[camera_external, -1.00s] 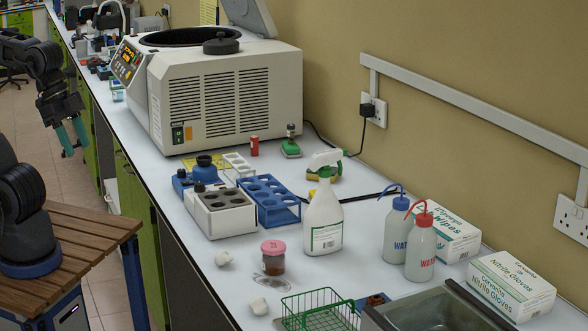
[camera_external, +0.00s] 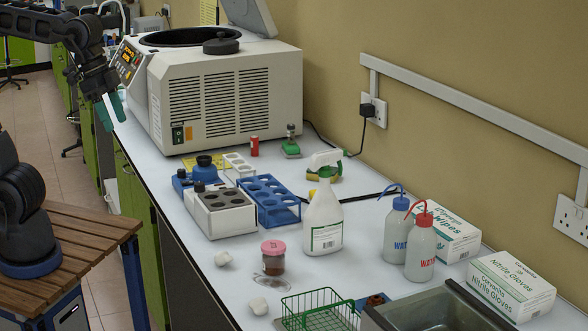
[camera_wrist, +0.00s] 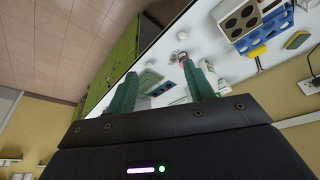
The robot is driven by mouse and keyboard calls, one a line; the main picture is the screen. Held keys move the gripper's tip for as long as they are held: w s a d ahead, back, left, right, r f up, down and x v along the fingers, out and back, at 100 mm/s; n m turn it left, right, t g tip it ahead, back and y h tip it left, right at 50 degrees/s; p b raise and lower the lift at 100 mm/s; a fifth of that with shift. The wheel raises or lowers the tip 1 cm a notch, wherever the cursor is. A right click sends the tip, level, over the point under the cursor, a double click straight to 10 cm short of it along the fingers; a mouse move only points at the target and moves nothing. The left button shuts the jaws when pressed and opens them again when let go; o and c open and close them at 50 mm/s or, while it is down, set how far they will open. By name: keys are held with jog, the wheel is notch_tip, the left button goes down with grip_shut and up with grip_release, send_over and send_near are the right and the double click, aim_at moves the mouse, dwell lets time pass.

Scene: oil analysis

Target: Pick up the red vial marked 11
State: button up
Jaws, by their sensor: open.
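A small red vial (camera_external: 255,146) stands upright on the white bench in front of the centrifuge, in the external view; its marking is too small to read. I cannot make it out in the wrist view. My gripper (camera_external: 110,111) hangs at the left of the centrifuge, near the bench edge, well apart from the vial. Its green fingers are apart and empty in the wrist view (camera_wrist: 165,88).
The large centrifuge (camera_external: 225,100) stands between my gripper and the back wall. Around the vial are a white tube rack (camera_external: 238,165), a blue rack (camera_external: 285,212) and a green-based bottle (camera_external: 291,148). A spray bottle (camera_external: 322,222) stands nearer the front.

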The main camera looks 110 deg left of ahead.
jog(key=w+a+r+n, duration=0.2)
jog(key=w+a+r, duration=0.1)
jog(key=w+a, duration=0.6)
jog(key=w+a+f+n+g, duration=0.1)
jog(key=w+a+n, duration=0.15)
jog(key=a, duration=0.85)
jog(key=w+a+f+n+g, duration=0.1)
jog(key=w+a, duration=0.3)
jog(key=a, duration=0.6)
jog(key=w+a+f+n, duration=0.15)
jog(key=w+a, duration=0.25)
jog(key=a, duration=0.7)
jog(key=n+g, duration=0.2)
jog(key=n, duration=0.4)
send_near(254, 140)
jog(key=shift+s+a+f+h, duration=0.15)
jog(key=shift+s+a+f, duration=0.15)
jog(key=shift+a, duration=0.15)
jog(key=shift+s+a+f+h, duration=0.15)
jog(key=shift+a+f, duration=0.2)
jog(key=shift+a, duration=0.1)
jog(key=shift+s+f, duration=0.1)
jog(key=shift+f, duration=0.15)
notch_tip(254, 140, down, 5)
jog(key=shift+f, duration=0.15)
jog(key=shift+w+f, duration=0.15)
jog(key=shift+f, duration=1.15)
jog(key=shift+w+f, duration=0.15)
jog(key=shift+f, duration=1.15)
jog(key=c, duration=1)
